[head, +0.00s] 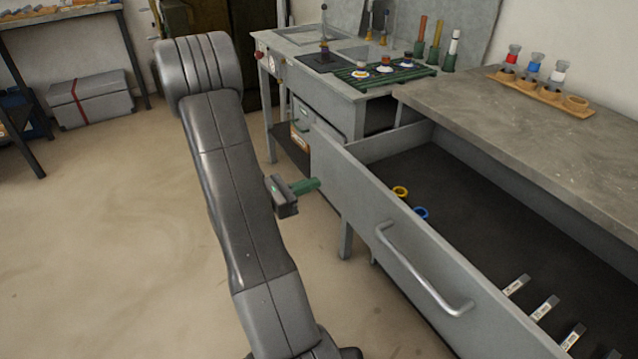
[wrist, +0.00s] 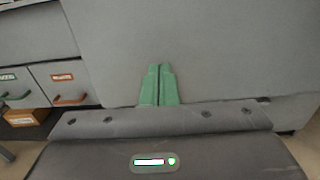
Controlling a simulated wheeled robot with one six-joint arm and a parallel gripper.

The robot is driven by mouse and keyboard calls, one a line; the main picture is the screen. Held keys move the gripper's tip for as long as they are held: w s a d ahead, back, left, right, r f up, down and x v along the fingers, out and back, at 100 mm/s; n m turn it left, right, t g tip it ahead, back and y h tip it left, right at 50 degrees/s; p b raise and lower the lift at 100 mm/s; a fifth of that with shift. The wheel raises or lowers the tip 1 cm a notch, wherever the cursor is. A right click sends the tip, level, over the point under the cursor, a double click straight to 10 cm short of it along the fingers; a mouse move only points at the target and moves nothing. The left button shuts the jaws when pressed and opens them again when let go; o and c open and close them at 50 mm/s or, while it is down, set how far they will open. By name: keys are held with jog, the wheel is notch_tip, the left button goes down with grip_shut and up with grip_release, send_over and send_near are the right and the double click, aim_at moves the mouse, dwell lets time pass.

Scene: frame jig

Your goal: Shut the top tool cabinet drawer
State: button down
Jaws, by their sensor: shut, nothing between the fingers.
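The top tool cabinet drawer (head: 352,212) is pulled well out from under the grey worktop (head: 480,90). Its front is a plain grey panel with a curved metal handle (head: 425,275). My gripper (head: 316,184) has green fingers held together with nothing between them. In the head view the fingertips are at the far left part of the drawer front, on its outer side. In the wrist view the green fingers (wrist: 159,70) point at a plain grey panel that fills most of the picture. I cannot tell whether the tips touch it.
Inside the drawer lie a yellow ring (head: 400,192), a blue ring (head: 421,214) and several labelled dividers. A workbench with a green rack (head: 385,72) stands behind. A wooden holder (head: 540,95) with bottles sits on the worktop.

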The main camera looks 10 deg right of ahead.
aim_at(330, 177)
jog(key=shift+x, duration=1.5)
